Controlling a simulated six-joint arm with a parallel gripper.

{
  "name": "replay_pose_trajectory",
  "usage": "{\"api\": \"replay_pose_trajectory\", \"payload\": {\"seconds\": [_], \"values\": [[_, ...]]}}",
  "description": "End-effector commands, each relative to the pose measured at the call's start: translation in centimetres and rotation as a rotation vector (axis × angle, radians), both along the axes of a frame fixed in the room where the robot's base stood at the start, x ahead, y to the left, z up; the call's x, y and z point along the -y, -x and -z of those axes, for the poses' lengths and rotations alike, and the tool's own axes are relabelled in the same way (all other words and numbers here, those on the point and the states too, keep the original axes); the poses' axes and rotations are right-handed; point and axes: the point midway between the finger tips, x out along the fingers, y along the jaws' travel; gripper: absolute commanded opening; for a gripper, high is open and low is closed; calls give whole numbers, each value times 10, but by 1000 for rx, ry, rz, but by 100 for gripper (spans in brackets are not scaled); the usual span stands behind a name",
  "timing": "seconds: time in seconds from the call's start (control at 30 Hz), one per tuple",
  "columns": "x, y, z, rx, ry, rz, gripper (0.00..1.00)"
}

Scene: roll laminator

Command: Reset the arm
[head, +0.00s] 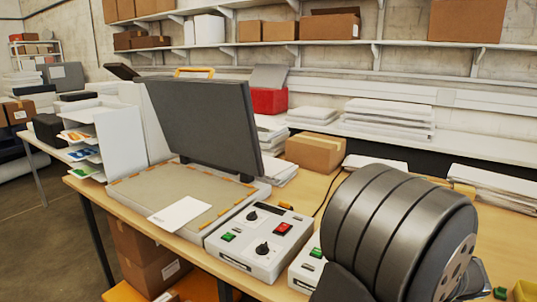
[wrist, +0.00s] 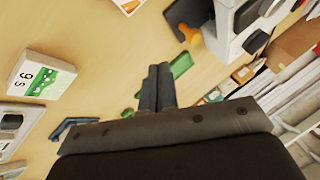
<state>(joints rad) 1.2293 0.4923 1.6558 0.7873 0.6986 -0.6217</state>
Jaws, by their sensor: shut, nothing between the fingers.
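My gripper shows in the wrist view (wrist: 157,80), its two dark fingers side by side and touching, with nothing between them. It points over the wooden tabletop (wrist: 95,30). A green piece (wrist: 180,65) shows just beside the fingertips; whether they touch it I cannot tell. In the head view my arm's large grey link fills the lower right, and the fingers cannot be made out there.
In the head view, a press with a raised dark lid (head: 205,120) holds a white sheet (head: 181,214) on its bed. A control box (head: 258,240) stands beside it. Cardboard boxes and paper stacks line the back. In the wrist view, a white-green box (wrist: 40,78) lies left.

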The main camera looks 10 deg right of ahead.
Motion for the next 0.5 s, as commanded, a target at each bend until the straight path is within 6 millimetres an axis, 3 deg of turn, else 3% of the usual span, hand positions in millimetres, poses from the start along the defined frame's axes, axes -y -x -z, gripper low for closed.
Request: {"api": "replay_pose_trajectory", "payload": {"seconds": [0.2, 0.43, 0.5], "values": [[9, -24, 35, -1, -4, -1, 0], [-5, -69, 39, 0, -2, -10, 0], [6, -59, 39, 1, -3, -1, 0]]}}
